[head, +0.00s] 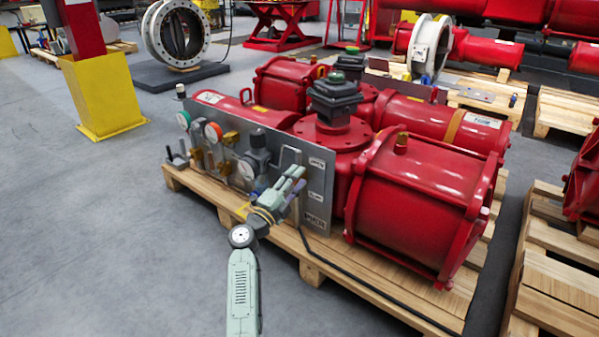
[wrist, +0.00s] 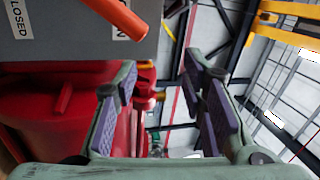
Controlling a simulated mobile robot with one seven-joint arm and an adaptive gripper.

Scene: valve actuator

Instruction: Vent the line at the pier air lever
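My gripper (head: 297,179) is in front of the right part of a grey control panel (head: 316,176) in the head view. It is open in the wrist view (wrist: 160,75), with nothing between its purple-padded fingers. In the wrist view an orange-red bar, perhaps a lever handle (wrist: 118,18), lies at the upper left, above and left of the fingers. I cannot tell which part is the pier air lever; my gripper hides part of the panel.
The panel carries gauges (head: 213,132) and a regulator (head: 257,155). It stands at the edge of a wooden pallet (head: 262,225) bearing a large red actuator (head: 415,200). A black hose runs along the pallet. Grey floor is clear at left; a yellow-based column (head: 103,97) stands behind.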

